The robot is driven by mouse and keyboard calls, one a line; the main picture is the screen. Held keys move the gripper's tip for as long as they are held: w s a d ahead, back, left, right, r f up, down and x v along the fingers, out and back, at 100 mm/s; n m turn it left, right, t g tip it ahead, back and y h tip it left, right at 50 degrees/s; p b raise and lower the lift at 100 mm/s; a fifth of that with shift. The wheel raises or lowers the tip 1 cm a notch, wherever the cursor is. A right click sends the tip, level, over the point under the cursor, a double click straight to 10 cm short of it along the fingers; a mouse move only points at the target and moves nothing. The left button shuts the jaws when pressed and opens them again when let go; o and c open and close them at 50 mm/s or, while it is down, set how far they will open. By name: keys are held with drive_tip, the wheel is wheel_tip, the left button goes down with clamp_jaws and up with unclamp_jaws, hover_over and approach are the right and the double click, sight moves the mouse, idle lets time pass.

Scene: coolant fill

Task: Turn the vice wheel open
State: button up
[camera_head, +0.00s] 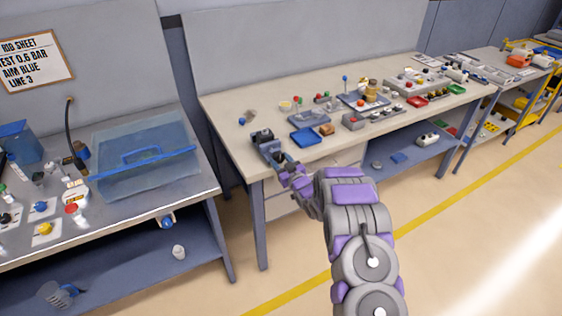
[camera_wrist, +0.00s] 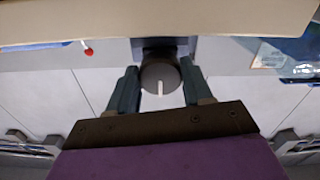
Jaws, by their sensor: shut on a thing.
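The vice wheel (camera_wrist: 158,72) is a round grey disc with a white line mark on its face, pointing down in the wrist view. It sits in front of a dark vice body (camera_wrist: 160,46). My gripper (camera_wrist: 160,84) has one finger on each side of the wheel and is shut on it. In the head view, the dark vice (camera_head: 262,136) stands at the front left corner of the middle bench. My gripper (camera_head: 272,153) is at its front there, and hides the wheel.
The middle bench (camera_head: 232,118) carries a blue tray (camera_head: 308,137) and several small parts right of the vice. The left bench (camera_head: 198,190) holds a clear blue tank (camera_head: 145,160). A gap of floor separates the benches. A red-tipped piece (camera_wrist: 88,51) shows in the wrist view.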

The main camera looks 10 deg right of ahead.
drive_tip(key=shift+r+m+p, duration=0.3)
drive_tip(key=shift+m+p, duration=0.3)
drive_tip(key=shift+p, duration=0.45)
drive_tip(key=shift+f+m+p, duration=0.2)
drive_tip(key=shift+m+p, duration=0.9)
drive_tip(key=shift+p, duration=0.05)
drive_tip(key=o, duration=1)
drive_tip(key=shift+f, duration=0.1)
drive_tip(key=shift+o, duration=0.2)
drive_tip(key=shift+s, duration=0.15)
drive_tip(key=p+v, duration=0.2)
drive_tip(key=v, duration=1.5)
drive_tip(key=shift+d, duration=0.1)
